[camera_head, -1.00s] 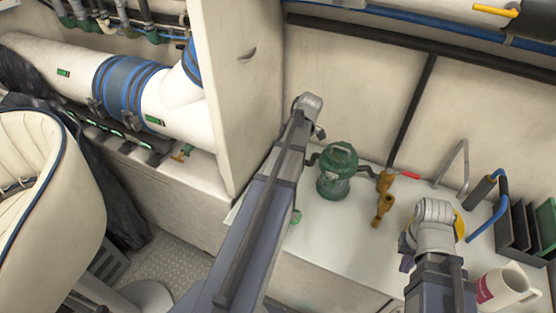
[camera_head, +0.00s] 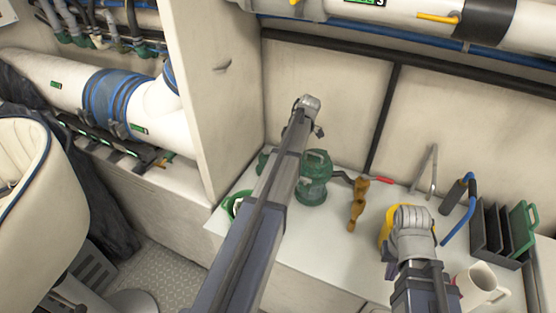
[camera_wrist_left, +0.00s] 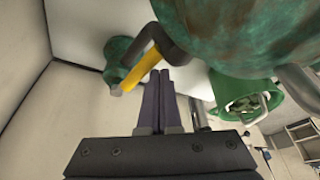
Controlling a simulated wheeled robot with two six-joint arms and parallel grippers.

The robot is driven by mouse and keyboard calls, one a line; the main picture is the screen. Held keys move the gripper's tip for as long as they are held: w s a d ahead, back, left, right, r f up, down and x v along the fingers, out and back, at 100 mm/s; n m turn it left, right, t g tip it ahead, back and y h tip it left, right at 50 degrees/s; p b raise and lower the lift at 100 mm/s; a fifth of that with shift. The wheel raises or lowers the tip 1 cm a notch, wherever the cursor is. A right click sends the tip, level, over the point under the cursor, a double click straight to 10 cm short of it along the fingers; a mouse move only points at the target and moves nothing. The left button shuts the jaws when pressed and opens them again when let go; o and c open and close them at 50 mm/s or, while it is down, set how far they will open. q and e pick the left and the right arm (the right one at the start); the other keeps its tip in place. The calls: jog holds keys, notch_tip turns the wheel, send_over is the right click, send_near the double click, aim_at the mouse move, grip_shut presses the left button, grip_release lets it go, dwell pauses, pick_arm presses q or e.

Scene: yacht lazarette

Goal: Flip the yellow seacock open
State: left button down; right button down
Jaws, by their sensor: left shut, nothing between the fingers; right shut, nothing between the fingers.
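The yellow seacock lever (camera_wrist_left: 138,76) shows in the left wrist view, a yellow sleeve on a bent dark arm beside a corroded green valve body (camera_wrist_left: 118,55). My left gripper (camera_wrist_left: 166,75) is shut and empty, its fingertips close to the yellow sleeve; I cannot tell whether they touch. In the head view my left arm hides its own fingers and the yellow lever. A bit of green (camera_head: 263,160) shows behind that arm. My right gripper (camera_head: 390,268) is shut and empty, low over the white counter, mostly hidden by its wrist.
A green strainer (camera_head: 313,180) stands right of my left arm, beside a brass valve (camera_head: 357,205) and a red-tipped lever (camera_head: 387,183). A green bucket (camera_head: 236,203), a yellow round object (camera_head: 388,222), a white mug (camera_head: 480,287) and a dark rack (camera_head: 500,232) stand on the counter.

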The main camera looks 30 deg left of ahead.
pick_arm(q)
jog(key=shift+w+d, duration=0.2)
jog(key=shift+w, duration=1.3)
jog(key=shift+s, duration=0.1)
pick_arm(e)
jog(key=shift+r, duration=0.1)
